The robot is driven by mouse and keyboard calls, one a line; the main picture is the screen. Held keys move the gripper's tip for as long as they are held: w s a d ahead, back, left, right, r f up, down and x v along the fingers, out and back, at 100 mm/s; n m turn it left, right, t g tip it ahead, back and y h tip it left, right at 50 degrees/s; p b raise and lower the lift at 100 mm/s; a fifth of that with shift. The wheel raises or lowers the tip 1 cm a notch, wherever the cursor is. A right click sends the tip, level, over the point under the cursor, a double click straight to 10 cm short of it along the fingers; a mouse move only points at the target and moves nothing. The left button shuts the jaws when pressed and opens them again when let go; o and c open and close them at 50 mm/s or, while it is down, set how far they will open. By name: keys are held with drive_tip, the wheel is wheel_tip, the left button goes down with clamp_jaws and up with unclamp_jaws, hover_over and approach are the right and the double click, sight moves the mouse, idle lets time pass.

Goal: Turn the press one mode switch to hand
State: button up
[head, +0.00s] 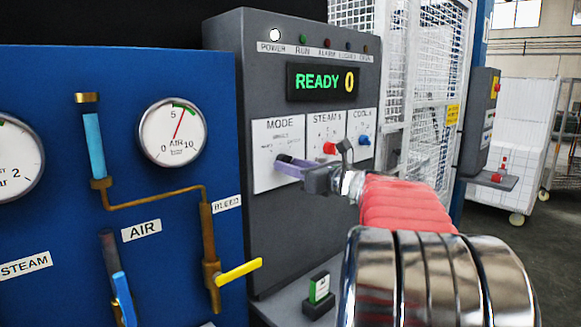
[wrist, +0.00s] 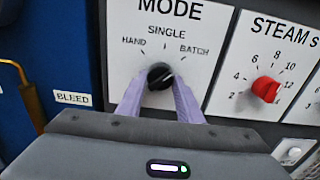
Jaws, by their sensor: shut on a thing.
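The mode switch (wrist: 159,73) is a black round knob on a white plate marked MODE, with HAND at left, SINGLE at top and BATCH at right. A pale mark on the knob seems to point up and right, towards BATCH. My gripper (wrist: 158,84) has its two lilac fingers on either side of the knob, shut on it. In the head view my gripper (head: 284,164) reaches the MODE plate (head: 272,135) from the right, and its fingers mostly cover the knob.
The red STEAM knob (wrist: 266,89) is close on the right, with a blue knob (head: 365,140) beyond it. The display (head: 323,82) reads READY 0. A blue panel (head: 60,210) with gauges, pipes and a yellow-handled valve (head: 238,271) stands at left.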

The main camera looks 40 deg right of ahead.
drive_tip(key=shift+n, duration=0.5)
drive_tip(key=n, duration=1.7)
drive_tip(key=shift+f, duration=0.1)
idle(0.4)
drive_tip(key=o, duration=0.7)
drive_tip(key=shift+c, duration=0.2)
drive_tip(key=o, duration=0.4)
drive_tip(key=shift+d, duration=0.1)
